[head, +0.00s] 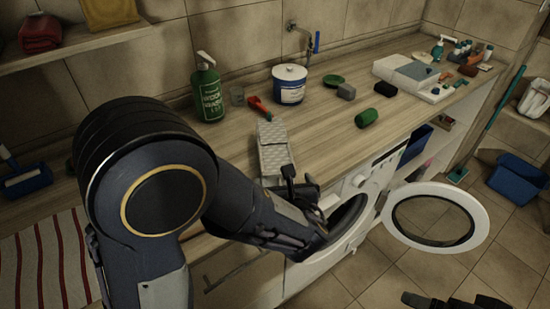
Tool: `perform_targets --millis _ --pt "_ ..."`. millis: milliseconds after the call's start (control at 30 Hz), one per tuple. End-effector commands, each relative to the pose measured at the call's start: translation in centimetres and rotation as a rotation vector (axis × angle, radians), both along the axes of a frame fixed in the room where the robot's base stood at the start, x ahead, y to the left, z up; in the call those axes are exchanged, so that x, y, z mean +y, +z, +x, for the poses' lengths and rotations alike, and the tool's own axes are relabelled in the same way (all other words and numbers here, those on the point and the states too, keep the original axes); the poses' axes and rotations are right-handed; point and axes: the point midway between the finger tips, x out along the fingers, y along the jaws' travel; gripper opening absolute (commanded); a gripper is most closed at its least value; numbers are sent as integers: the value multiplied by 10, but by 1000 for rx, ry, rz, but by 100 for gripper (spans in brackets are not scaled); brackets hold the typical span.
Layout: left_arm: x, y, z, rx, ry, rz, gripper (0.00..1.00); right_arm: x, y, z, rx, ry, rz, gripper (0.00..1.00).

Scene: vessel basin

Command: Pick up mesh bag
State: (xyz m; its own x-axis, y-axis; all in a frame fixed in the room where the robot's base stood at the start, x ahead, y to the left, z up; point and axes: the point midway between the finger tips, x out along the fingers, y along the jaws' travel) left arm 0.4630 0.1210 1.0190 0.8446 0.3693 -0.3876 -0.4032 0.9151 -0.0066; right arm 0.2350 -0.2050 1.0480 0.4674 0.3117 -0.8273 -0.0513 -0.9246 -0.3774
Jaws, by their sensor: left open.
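A pale grey, patterned flat item (273,148) lies on the wooden counter near its front edge. It may be the mesh bag, but I cannot tell for sure. My left gripper (299,176) is open at the counter's front edge, by the near right end of this item. I cannot tell whether they touch. My left arm covers the left middle of the view and part of the washing machine. A dark part at the bottom right edge (452,301) looks like my right gripper, cut off by the frame.
The washing machine (372,188) stands under the counter with its round door (435,215) swung open. A green bottle (208,92), a blue and white tub (289,84), a red brush (260,107) and a dark green roll (366,118) stand or lie on the counter (330,122).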

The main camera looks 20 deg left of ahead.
Motion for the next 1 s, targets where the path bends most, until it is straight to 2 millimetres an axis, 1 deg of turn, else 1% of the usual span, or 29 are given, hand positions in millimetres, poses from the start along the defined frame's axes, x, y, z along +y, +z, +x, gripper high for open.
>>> perform_targets --millis 67,267,467,600,867,900,1000 --pt "0 -2 6 -2 -10 14 100 0 0 0 0 0 0 100" --pt "11 -10 25 -1 -6 12 100 0 2 0 0 0 0 100" --pt "28 -19 48 1 -4 12 100 0 8 0 0 0 0 100" --pt "32 -26 61 0 -6 9 100 0 8 0 0 0 0 100" --pt "33 -27 64 -2 -8 8 100 0 8 0 0 0 0 100" --pt "33 -27 64 -2 -8 8 97 0 8 0 0 0 0 100" --pt "33 -27 64 -1 -7 8 84 0 8 0 0 0 0 100"
